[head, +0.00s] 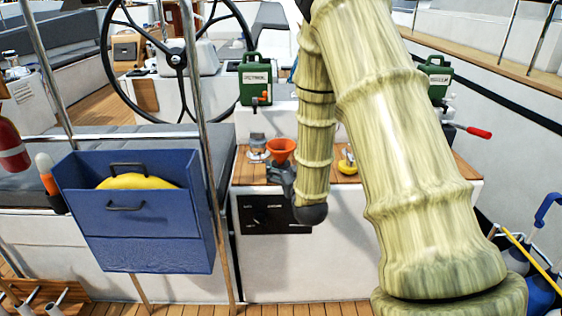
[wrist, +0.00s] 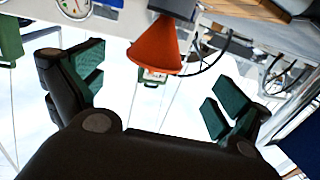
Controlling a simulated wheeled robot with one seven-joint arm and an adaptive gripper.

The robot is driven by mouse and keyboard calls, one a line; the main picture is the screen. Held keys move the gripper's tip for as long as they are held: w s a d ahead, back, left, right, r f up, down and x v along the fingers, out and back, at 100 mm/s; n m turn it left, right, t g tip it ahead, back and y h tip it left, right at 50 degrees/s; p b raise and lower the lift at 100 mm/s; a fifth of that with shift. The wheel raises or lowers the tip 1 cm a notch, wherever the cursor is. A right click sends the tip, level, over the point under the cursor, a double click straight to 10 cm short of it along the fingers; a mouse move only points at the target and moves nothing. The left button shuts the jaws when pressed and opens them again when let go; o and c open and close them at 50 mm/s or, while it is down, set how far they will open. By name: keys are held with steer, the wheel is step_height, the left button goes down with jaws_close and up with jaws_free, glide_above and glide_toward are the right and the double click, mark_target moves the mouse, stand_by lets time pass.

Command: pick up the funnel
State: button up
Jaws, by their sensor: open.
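The orange funnel (head: 281,149) stands wide mouth up near the front of the wood-topped white locker, in the middle of the head view. In the wrist view the funnel (wrist: 157,45) is at the top centre, appearing upside down, with a dark grey piece (wrist: 172,7) at its narrow end. My gripper (head: 284,176) is just in front of and below the funnel's rim in the head view, partly hidden by my arm. In the wrist view my gripper (wrist: 153,86) has its green-padded fingers wide apart, with nothing between them. The funnel lies beyond the fingertips.
A small clear-and-metal item (head: 257,146) stands close left of the funnel. A yellow item (head: 347,163) is to the right, beyond my arm. A green can (head: 255,82) stands behind, another green can (head: 436,79) at right. A blue box (head: 148,238) is at front left.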

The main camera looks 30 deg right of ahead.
mark_target(278, 140)
steer(key=shift+w+d+r, duration=0.2)
steer(key=shift+d+r, duration=0.05)
steer(key=shift+r, duration=0.25)
steer(key=shift+w+d+r, duration=0.15)
steer(key=shift+w+d, duration=0.05)
steer(key=shift+w, duration=0.1)
steer(key=shift+x, duration=5.05)
steer(key=shift+c, duration=0.4)
steer(key=c, duration=0.9)
